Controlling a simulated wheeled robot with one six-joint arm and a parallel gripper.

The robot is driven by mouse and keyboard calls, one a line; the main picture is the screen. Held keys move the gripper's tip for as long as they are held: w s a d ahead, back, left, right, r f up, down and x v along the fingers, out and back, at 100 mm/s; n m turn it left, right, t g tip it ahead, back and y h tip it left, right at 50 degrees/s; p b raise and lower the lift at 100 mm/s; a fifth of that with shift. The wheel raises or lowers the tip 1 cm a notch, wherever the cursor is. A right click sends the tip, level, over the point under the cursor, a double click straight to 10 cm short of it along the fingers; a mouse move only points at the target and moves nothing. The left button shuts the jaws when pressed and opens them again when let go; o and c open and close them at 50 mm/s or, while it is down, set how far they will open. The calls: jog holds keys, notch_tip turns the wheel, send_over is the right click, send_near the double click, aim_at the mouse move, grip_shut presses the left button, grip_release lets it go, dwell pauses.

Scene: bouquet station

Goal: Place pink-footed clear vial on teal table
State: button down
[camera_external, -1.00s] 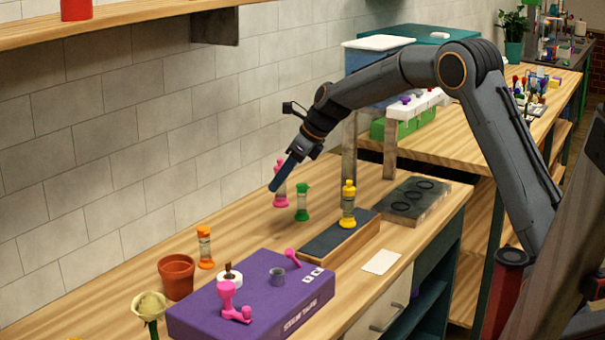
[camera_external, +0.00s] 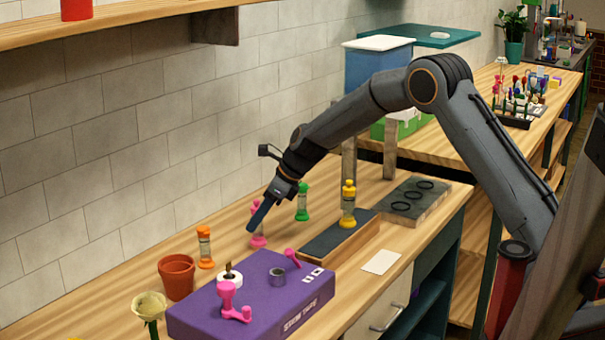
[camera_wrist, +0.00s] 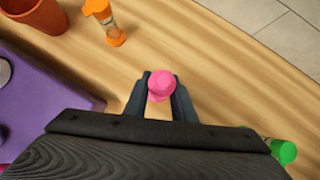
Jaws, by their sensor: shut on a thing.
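The pink-footed clear vial (camera_external: 258,239) is upright between the fingers of my gripper (camera_external: 256,222), above or on the wooden bench left of the green vial. In the wrist view its pink cap (camera_wrist: 161,84) shows from above, with a dark finger on each side; its clear body and foot are mostly hidden there. I cannot tell whether its foot touches the bench. A flat teal surface (camera_external: 452,37), likely the teal table, is at the back, beyond the blue bin.
An orange vial (camera_external: 205,248) and a green vial (camera_external: 302,203) stand on the bench on either side. A yellow vial (camera_external: 348,205) stands on a dark-topped wooden block. A purple box (camera_external: 250,300) and a terracotta pot (camera_external: 177,277) are in front.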

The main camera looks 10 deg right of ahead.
jog(key=shift+f, duration=0.85)
jog(key=shift+f, duration=0.2)
jog(key=c, duration=1.5)
grip_release()
jog(key=shift+d+r, duration=0.15)
jog(key=shift+r, duration=0.3)
jog(key=b+v, duration=0.2)
jog(key=v, duration=0.9)
jog(key=shift+s+d+r, duration=0.1)
jog(key=shift+s+r, duration=0.05)
